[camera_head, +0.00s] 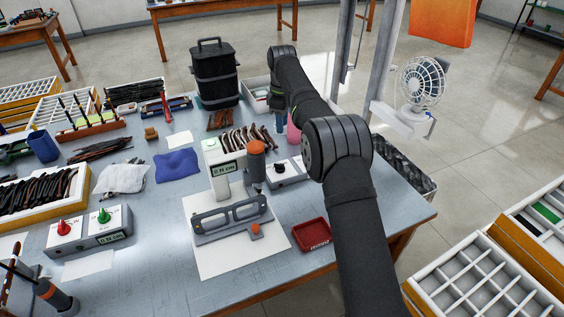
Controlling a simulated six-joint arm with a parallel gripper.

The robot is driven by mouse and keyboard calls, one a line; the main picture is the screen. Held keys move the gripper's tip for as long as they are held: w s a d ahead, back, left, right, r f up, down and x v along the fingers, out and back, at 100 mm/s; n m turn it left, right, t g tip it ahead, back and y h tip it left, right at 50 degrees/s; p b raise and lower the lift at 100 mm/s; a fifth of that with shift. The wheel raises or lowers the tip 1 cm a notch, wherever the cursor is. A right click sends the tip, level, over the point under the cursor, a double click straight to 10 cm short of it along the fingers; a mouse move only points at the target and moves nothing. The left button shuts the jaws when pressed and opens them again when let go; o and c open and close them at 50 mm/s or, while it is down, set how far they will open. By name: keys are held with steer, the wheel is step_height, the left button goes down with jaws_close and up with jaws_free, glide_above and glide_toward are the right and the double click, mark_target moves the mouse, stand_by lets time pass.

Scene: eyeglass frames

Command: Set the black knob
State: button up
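The black knob (280,168) sits on top of a small white and grey box (291,178) right of the table's middle. It stands just right of an orange-topped upright tool (256,160). My arm comes in from the lower right, rises past the box and bends over beyond it. The end of my arm, with my gripper (279,124), points down behind the box, partly hidden by my own arm link. It is apart from the knob. Its fingers are too small and dark to tell whether they are open or shut.
A white device with a display (216,170) and an eyeglass frame in a grey holder (231,216) stand left of the box. A red tray (311,234) lies in front. A box with red and green knobs (91,230) is at left. A black canister (214,75) stands behind.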

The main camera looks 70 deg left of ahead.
mark_target(280, 167)
step_height(280, 167, down, 17)
steer(key=shift+f, duration=0.1)
stand_by(0.3)
steer(key=shift+c, duration=0.2)
jaws_close()
